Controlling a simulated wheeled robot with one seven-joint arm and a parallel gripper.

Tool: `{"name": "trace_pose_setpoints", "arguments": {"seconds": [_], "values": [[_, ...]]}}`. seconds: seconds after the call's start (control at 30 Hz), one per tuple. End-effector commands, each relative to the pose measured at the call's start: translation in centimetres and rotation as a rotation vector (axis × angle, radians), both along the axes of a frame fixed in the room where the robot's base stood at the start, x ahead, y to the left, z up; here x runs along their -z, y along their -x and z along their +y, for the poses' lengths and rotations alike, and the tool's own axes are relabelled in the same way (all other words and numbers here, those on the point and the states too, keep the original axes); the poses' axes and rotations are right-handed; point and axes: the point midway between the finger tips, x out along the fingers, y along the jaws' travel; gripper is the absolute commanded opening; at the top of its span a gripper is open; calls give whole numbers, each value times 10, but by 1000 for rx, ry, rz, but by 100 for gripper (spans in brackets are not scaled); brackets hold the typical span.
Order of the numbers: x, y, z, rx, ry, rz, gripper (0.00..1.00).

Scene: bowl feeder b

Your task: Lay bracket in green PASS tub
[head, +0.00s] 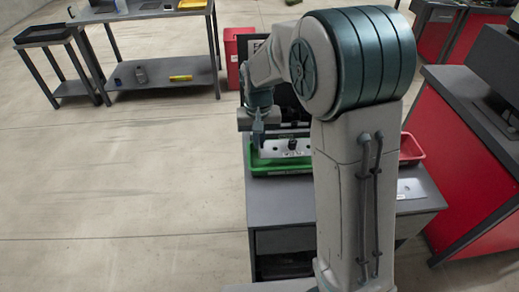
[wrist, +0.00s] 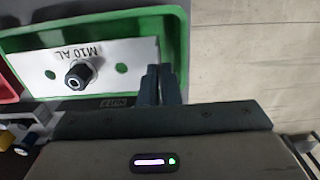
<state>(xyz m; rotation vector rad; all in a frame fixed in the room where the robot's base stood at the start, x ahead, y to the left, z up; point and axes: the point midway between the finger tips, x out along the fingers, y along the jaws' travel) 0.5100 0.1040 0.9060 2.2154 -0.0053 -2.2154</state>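The bracket (wrist: 98,68) is a pale plate marked M10 AL with a dark round fitting in its middle and holes beside it. It is over or inside the green tub (wrist: 110,22), within its rim; I cannot tell whether it touches the floor. The bracket also shows in the head view (head: 272,150), with the green tub (head: 282,170) under it. My gripper (wrist: 160,80) has its dark fingers close together at the bracket's right end in the wrist view, seemingly shut on it. In the head view my gripper (head: 258,140) is at the bracket's left end; my arm hides part of the tub.
A red tub (head: 410,148) stands right of the green one on the grey bench (head: 280,205). A small pale plate (head: 409,188) lies at the bench's right. A red bin (head: 234,55) stands behind.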

Motion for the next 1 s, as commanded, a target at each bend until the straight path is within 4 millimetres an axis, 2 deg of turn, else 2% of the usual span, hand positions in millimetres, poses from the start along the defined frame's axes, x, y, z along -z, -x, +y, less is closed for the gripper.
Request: {"name": "trace_pose_setpoints", "arguments": {"seconds": [0.33, 0.6, 1.0], "values": [[40, 1, 1, 0, 1, 1, 0], [41, 1, 1, -1, 0, 0, 0], [54, 1, 1, 0, 0, 1, 0]]}}
